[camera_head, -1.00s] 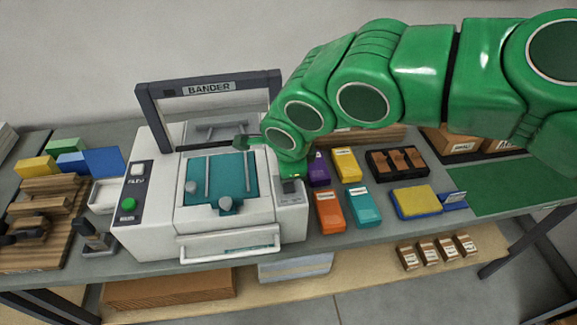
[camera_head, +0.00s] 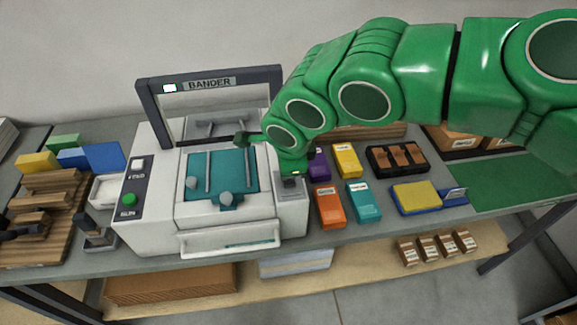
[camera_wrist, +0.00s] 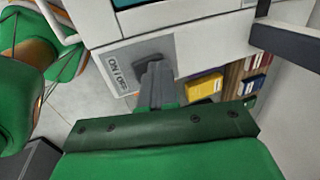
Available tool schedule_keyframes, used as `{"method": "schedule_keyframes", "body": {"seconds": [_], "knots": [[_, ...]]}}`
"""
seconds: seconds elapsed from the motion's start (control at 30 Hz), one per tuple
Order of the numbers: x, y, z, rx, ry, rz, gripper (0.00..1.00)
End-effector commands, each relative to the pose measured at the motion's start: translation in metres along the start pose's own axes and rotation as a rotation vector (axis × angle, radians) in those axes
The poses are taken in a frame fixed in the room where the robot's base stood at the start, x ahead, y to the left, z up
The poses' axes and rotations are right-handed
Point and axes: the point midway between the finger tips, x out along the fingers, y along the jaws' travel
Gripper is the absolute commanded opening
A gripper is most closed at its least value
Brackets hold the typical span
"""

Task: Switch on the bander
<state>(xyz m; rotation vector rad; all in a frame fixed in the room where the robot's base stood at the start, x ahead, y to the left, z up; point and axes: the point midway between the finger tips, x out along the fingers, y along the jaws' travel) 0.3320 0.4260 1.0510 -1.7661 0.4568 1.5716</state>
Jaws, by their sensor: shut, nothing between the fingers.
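The bander (camera_head: 150,225) is a white machine with a teal bed and a dark arch lettered BANDER. A small lamp (camera_head: 170,88) on the arch glows white with a green rim. In the wrist view a grey panel (camera_wrist: 117,66) marked ON / OFF carries a dark switch (camera_wrist: 146,59). My gripper (camera_wrist: 155,70) is shut and empty, its fingertips at the switch and partly covering it. Whether they touch is hard to tell. In the head view my gripper is over the machine's right front corner, with its fingers largely hidden.
A green button (camera_head: 129,200) and a white button (camera_head: 137,164) are on the bander's left side. Orange (camera_head: 328,207), teal (camera_head: 363,202), purple and yellow boxes stand close to its right. A blue tray with a yellow pad (camera_head: 416,196) lies farther right. Wooden blocks are at left.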

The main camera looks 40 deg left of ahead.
Motion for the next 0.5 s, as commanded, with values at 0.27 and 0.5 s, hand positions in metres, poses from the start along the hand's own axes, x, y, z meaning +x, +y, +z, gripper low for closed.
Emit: {"method": "schedule_keyframes", "body": {"seconds": [0.27, 0.5], "knots": [[-0.004, 0.010, 0.001, 0.001, -0.002, 0.000, 0.00], [-0.005, 0.012, 0.000, 0.000, -0.001, -0.001, 0.00]]}}
